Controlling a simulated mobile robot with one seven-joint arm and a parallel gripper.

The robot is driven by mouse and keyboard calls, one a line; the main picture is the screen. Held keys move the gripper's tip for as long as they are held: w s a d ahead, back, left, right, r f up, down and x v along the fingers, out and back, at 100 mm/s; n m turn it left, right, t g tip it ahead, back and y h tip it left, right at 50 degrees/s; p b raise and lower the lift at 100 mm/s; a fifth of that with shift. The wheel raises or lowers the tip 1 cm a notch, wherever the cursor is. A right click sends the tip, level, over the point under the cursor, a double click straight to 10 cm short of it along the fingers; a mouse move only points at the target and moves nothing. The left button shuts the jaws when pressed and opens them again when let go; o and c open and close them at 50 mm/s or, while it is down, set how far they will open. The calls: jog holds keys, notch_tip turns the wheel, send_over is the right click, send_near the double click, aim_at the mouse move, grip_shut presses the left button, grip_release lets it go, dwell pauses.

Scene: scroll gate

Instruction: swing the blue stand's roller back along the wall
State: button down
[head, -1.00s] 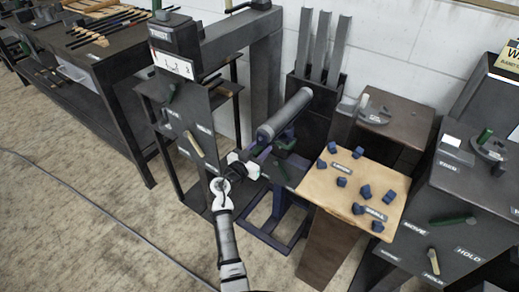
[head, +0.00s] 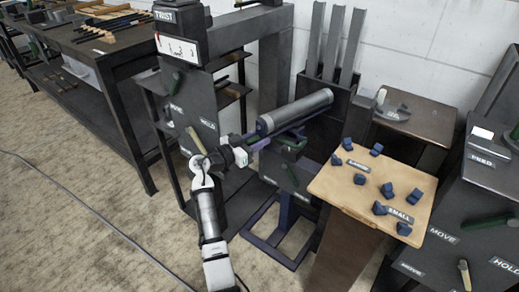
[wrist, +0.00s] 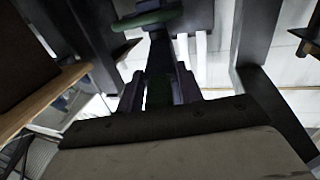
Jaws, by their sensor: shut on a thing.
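The blue stand (head: 285,215) stands on the floor in the head view, with a square base frame and an upright post. Its grey roller (head: 298,110) lies on top, slanting from near left to far right, close to the dark rack by the wall. My gripper (head: 247,146) is at the roller's near left end, just below it, shut on the blue-purple bar (head: 262,144) under the roller. The exact contact is hidden by my gripper.
A wooden-topped table (head: 340,185) with several small blue blocks is close to the right of the stand. A dark machine panel (head: 192,110) stands close on the left. A rack with tall grey channels (head: 335,45) is behind the roller, by the white wall. Open floor lies front left.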

dwell(0.3)
jog(key=c, duration=1.2)
grip_release()
jog(key=shift+c, duration=0.2)
jog(key=b+v, duration=0.1)
jog(key=v, duration=1.3)
